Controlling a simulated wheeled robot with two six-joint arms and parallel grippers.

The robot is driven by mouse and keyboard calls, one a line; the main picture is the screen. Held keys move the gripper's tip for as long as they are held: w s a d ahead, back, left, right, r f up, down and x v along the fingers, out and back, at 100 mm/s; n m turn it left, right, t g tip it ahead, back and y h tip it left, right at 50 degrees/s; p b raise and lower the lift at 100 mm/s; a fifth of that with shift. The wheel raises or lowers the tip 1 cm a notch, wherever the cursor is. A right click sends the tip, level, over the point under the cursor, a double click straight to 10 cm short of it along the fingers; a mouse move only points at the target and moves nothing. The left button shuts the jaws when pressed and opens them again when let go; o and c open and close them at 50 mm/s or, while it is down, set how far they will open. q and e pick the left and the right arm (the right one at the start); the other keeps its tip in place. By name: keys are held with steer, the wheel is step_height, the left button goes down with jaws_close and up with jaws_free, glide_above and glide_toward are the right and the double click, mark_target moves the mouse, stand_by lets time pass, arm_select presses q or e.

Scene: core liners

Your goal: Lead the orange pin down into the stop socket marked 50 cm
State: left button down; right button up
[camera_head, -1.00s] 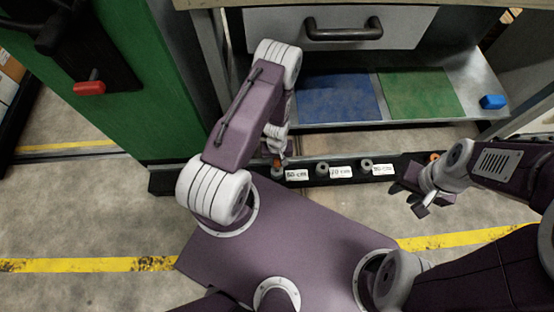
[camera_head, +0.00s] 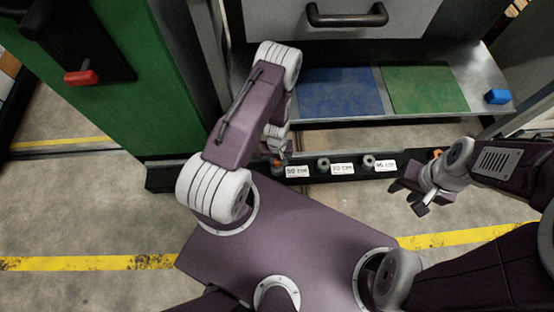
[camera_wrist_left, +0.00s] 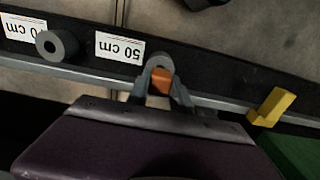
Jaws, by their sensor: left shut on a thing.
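The orange pin (camera_wrist_left: 161,80) shows between the fingers of my left gripper (camera_wrist_left: 160,97) in the left wrist view, with the grey stop socket marked 50 cm (camera_wrist_left: 158,62) arching behind it. The 50 cm label (camera_wrist_left: 119,47) lies beside that socket. In the head view the pin (camera_head: 276,163) is a small orange spot by my left gripper (camera_head: 281,158), left of the 50 cm label (camera_head: 297,171). My left gripper is shut on the pin. I cannot tell how deep the pin sits. My right gripper (camera_head: 412,197) is open and empty, right of the rail's labels.
The dark rail (camera_head: 225,178) also carries a 70 cm socket (camera_head: 323,165) and another socket (camera_head: 369,162). A yellow piece (camera_wrist_left: 270,106) is on the rail. An orange spot (camera_head: 437,154) is near my right arm. Above are a shelf (camera_head: 440,112) and drawer handle (camera_head: 347,14).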

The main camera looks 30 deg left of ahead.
arm_select(q)
steer(key=c, duration=1.1)
jaws_free()
steer(key=shift+o, duration=0.2)
step_height(320, 180, up, 9)
steer(key=p, duration=0.5)
steer(key=shift+r+p, duration=0.1)
steer(key=shift+p, duration=0.3)
